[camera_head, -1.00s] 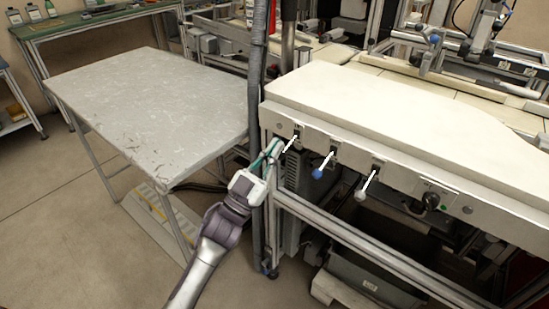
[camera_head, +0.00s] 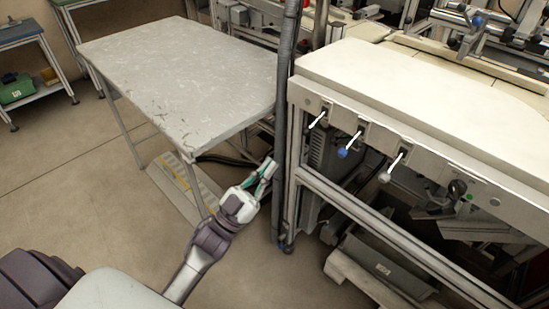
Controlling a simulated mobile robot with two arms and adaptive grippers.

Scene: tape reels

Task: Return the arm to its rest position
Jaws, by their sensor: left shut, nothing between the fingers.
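My left gripper (camera_head: 266,171) is shut and empty. It hangs in free air in front of the gap between the grey table and the white machine, left of the machine's vertical post. My left arm (camera_head: 205,245) reaches up to it from the lower left. The gripper is apart from the levers on the machine's front: a white-tipped one (camera_head: 317,120), a blue-tipped one (camera_head: 350,146) and another white-tipped one (camera_head: 391,169). My right gripper is out of view.
The worn grey table (camera_head: 180,70) stands at upper left. The white-topped machine (camera_head: 420,90) fills the right, with a dark grey post (camera_head: 284,110) at its corner. A grey bin (camera_head: 380,265) sits under it. The floor (camera_head: 70,195) at left is clear.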

